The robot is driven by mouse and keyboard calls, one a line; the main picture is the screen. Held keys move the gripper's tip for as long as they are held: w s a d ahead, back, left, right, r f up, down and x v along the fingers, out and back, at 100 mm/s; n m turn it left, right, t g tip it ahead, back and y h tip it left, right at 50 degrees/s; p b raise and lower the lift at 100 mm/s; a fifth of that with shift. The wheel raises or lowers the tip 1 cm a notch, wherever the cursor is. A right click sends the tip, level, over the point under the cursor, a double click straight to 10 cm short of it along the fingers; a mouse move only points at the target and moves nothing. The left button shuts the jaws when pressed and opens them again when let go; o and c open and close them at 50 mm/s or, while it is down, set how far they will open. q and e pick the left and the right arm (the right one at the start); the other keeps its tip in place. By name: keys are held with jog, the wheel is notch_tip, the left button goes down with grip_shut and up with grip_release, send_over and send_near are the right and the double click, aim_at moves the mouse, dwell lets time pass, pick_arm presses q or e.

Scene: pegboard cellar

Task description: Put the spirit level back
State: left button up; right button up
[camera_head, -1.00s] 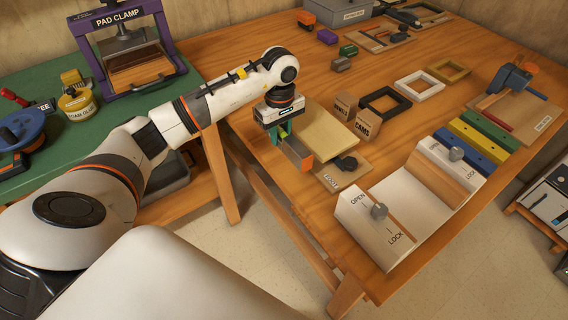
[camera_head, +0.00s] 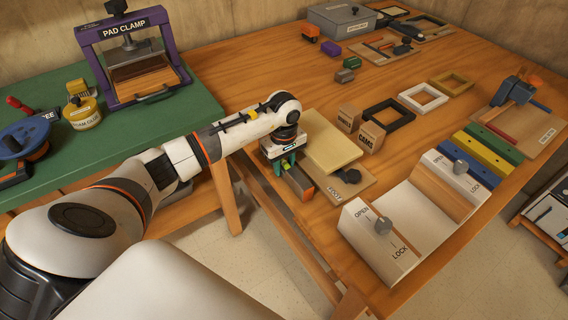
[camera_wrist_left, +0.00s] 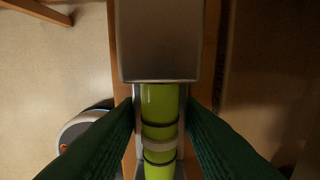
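The spirit level (camera_head: 297,180) is a grey bar with an orange side, at the table's left edge in the head view. In the left wrist view the bar (camera_wrist_left: 160,40) runs up the middle, with a lime-green vial (camera_wrist_left: 158,105) crossed by dark rings. My left gripper (camera_head: 284,163) is above the level. Its dark green fingers (camera_wrist_left: 160,112) lie along both sides of the level at the vial and appear to touch it. The gap between the level's underside and the table is hidden. My right gripper is not in view.
Just right of the level are a cream block (camera_head: 332,140) and a labelled wooden board (camera_head: 352,188). A white OPEN/LOCK fixture (camera_head: 385,245) stands at the front. Brown blocks (camera_head: 372,136) and frames (camera_head: 423,96) lie beyond. A green bench (camera_head: 190,108) holds a purple pad clamp (camera_head: 130,55).

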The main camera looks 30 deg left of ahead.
aim_at(284, 160)
pick_arm(q)
jog(key=shift+o, duration=1.4)
jog(key=shift+r, duration=0.15)
notch_tip(284, 160, up, 12)
